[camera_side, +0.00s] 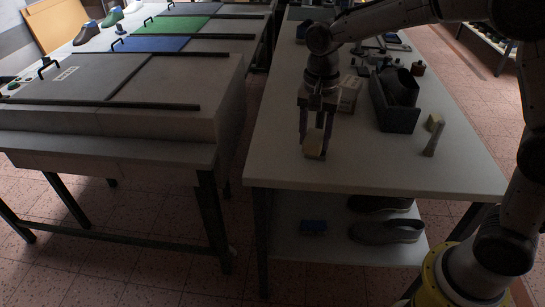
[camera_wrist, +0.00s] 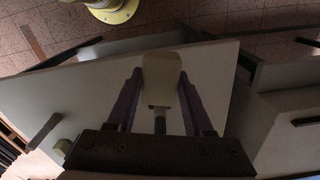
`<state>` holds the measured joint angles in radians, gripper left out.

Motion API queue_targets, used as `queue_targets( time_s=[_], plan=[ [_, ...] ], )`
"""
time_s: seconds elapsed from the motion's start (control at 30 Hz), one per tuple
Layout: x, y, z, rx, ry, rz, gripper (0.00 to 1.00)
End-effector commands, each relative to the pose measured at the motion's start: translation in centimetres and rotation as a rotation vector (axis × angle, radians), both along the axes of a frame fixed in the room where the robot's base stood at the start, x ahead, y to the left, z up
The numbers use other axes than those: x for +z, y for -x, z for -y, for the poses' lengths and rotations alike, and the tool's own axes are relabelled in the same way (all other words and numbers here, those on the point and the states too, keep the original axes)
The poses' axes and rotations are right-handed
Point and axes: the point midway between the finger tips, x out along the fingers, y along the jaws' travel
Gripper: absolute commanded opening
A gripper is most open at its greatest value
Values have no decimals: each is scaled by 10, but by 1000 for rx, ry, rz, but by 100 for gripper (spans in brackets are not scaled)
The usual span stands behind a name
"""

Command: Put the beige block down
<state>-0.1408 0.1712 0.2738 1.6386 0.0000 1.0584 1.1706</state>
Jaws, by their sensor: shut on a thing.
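The beige block (camera_side: 313,144) is between the fingertips of my gripper (camera_side: 316,142), low over the near left part of the white table (camera_side: 380,177). In the wrist view the beige block (camera_wrist: 161,72) shows between the two fingers of my gripper (camera_wrist: 160,85), which are shut on it. The side view does not clearly show whether the block's underside touches the table.
A grey open bin (camera_side: 397,118) with a dark object inside stands right of my gripper. A small pale yellow block (camera_side: 434,121) and a grey upright piece (camera_side: 434,142) stand farther right. A pale box (camera_side: 350,92) is behind. The table's front strip is clear.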

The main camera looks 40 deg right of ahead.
Motion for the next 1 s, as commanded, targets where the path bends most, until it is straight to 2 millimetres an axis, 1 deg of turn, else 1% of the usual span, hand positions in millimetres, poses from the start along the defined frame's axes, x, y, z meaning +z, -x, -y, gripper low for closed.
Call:
queue_targets(
  time_s=[0.1,0.37,0.5,0.63,0.87,0.97,1.0],
  plan=[
    [-12,-24,-3,0,0,-2,0],
    [-36,-79,-11,0,1,-1,0],
    [-61,-98,-14,0,1,-3,0],
    [-75,-111,-16,0,0,0,0],
    [-86,-120,-17,0,0,1,0],
    [-97,-128,-18,0,1,-1,0],
    [-103,-127,-18,0,1,-3,0]
  ],
)
